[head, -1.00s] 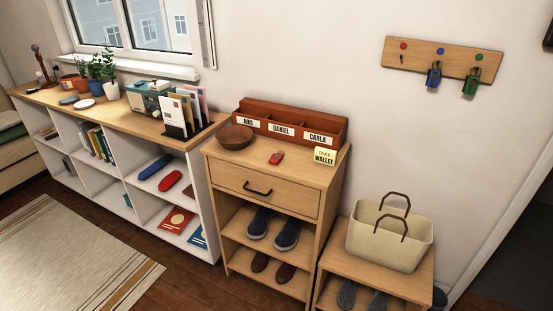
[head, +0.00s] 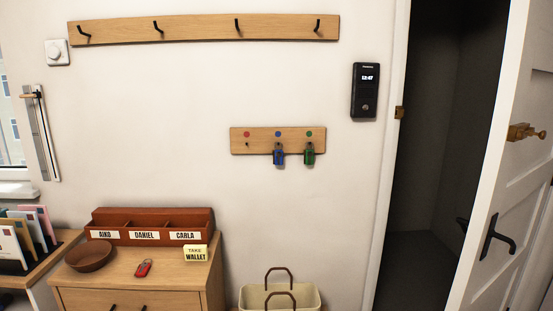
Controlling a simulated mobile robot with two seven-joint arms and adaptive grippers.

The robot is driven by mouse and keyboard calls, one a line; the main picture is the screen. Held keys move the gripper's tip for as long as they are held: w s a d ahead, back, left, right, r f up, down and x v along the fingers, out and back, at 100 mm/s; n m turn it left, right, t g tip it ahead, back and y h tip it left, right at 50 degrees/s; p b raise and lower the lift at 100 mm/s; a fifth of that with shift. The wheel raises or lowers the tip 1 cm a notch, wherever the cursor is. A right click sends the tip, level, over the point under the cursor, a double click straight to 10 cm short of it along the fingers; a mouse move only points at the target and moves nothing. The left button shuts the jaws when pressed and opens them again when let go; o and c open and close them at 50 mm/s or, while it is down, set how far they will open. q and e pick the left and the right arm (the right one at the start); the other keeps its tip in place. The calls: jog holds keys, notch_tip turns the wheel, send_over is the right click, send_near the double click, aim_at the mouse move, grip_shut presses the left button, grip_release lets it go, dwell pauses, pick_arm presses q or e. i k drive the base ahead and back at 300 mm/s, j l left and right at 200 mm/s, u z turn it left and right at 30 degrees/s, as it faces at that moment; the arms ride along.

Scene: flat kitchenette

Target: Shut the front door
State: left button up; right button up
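The front door (head: 512,190) is a white panelled door at the right edge of the head view. It stands open, swung away from its white frame (head: 388,160), with a dark gap between the two. A dark lever handle (head: 495,238) sits low on the door's visible face, and a brass-coloured fitting (head: 524,132) sits higher up. The door's right part is cut off by the picture edge. Neither of my grippers is in view.
A drawer cabinet (head: 140,292) with a red-brown organizer (head: 150,238) stands at lower left. A cream basket (head: 308,296) is at bottom centre, near the door frame. A key rack (head: 262,146), a coat rack (head: 200,28) and a dark intercom (head: 365,90) hang on the wall.

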aim_at(516, 179)
jog(key=k+j+z, duration=0.1)
jog(key=z, duration=1.4)
